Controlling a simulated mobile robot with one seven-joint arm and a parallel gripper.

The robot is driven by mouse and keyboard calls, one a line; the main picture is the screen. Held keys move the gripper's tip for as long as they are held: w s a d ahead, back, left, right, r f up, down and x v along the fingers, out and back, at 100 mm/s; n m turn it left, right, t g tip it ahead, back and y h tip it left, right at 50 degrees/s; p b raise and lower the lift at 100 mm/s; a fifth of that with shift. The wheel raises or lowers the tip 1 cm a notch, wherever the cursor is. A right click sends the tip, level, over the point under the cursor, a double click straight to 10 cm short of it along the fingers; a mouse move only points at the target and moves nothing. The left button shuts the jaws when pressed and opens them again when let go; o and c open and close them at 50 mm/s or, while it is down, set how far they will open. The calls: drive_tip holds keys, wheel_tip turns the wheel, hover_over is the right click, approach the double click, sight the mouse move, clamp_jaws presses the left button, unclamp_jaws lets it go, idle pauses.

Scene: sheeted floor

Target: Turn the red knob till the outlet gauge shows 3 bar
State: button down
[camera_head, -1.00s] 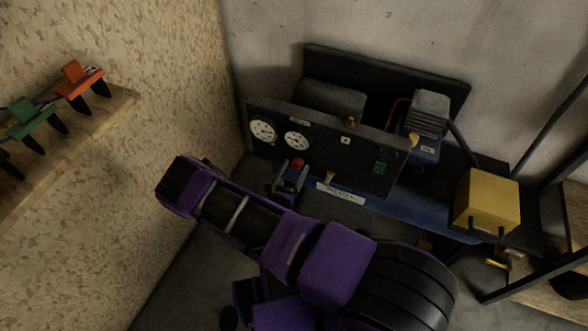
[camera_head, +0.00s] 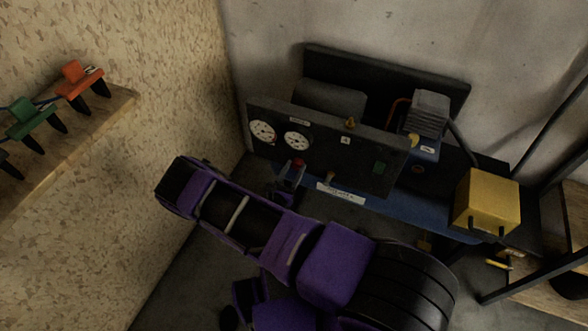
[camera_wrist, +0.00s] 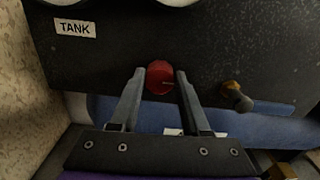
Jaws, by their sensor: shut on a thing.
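The red knob (camera_head: 299,162) is low on the black compressor panel (camera_head: 345,165), below the gauges. In the wrist view the knob (camera_wrist: 160,78) sits between the two grey fingers of my gripper (camera_wrist: 159,75), which is shut on it. The gripper also shows in the head view (camera_head: 293,170), small and partly hidden by my arm. Two white round gauges, the left one (camera_head: 263,131) and the right one (camera_head: 297,141), are on the panel. Their needles are too small to read, and the wrist view shows only their lower edges.
A TANK label (camera_wrist: 75,28) is at upper left. A yellow box (camera_head: 487,202) stands at right. A wooden shelf (camera_head: 110,110) with orange and green clamps is on the left wall.

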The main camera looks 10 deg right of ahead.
drive_tip(key=m, duration=0.6)
drive_tip(key=shift+s, duration=0.1)
drive_tip(key=shift+d+m, duration=0.1)
drive_tip(key=shift+m, duration=0.3)
idle(0.4)
drive_tip(key=shift+c, duration=1.9)
unclamp_jaws()
drive_tip(key=v, duration=1.7)
drive_tip(key=shift+s, duration=0.15)
